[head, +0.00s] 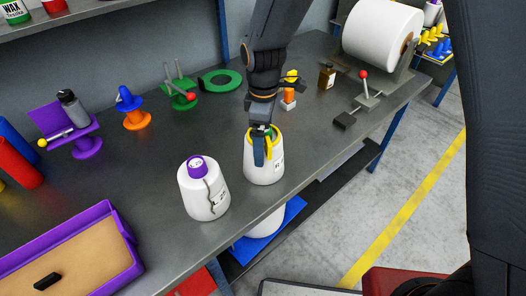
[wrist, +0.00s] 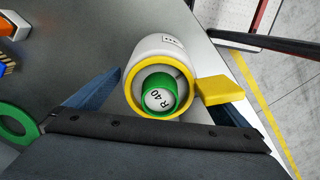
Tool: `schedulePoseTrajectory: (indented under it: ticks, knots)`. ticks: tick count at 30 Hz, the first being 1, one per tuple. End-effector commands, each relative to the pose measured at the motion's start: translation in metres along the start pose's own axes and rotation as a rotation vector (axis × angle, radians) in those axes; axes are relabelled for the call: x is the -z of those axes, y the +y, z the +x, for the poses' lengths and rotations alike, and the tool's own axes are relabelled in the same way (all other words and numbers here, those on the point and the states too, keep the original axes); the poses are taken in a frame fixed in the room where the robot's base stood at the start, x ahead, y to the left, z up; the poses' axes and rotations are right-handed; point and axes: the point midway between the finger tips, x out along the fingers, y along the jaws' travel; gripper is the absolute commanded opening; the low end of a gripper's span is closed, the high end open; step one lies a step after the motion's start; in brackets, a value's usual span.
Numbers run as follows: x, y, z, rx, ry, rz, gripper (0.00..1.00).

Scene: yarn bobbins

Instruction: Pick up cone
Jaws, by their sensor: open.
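A white yarn cone (head: 263,169) with a yellow ring and a green core stands upright near the table's front edge. In the wrist view, the same cone (wrist: 149,47) is seen from above, with "R 40" on its green core (wrist: 159,92) and a yellow tab (wrist: 220,90) on the right. My gripper (head: 262,149) points down over its top. The blue fingers are open, one on each side of the cone's top, with the right one partly hidden by the tab. A second white cone (head: 205,196) with a purple core stands to the left.
A purple tray (head: 127,243) sits at the table's front left. Purple, orange and green holders line the back, with a green ring (head: 220,79). A large white roll (head: 382,32) is at the back right. A blue shelf (head: 285,219) holds another white object below.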

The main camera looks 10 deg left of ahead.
Motion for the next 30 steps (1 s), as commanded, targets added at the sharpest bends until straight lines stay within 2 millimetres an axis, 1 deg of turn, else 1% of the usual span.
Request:
schedulePoseTrajectory:
  ticks: [7, 8, 9, 11, 12, 21, 30]
  knots:
    - [-0.0003, 0.0002, 0.0022, 0.000, 0.000, 0.001, 1.00]
    - [-0.0003, 0.0002, 0.0022, 0.000, 0.000, 0.001, 0.98]
    - [-0.0003, 0.0002, 0.0022, 0.000, 0.000, 0.001, 0.92]
    - [-0.0003, 0.0002, 0.0021, 0.000, 0.000, 0.001, 0.81]
    - [-0.0003, 0.0002, 0.0021, 0.000, 0.000, 0.001, 0.75]
    - [-0.0003, 0.0001, 0.0020, 0.000, 0.000, 0.001, 0.25]
    - [0.0004, 0.0011, -0.0021, -0.003, 0.002, 0.001, 0.25]
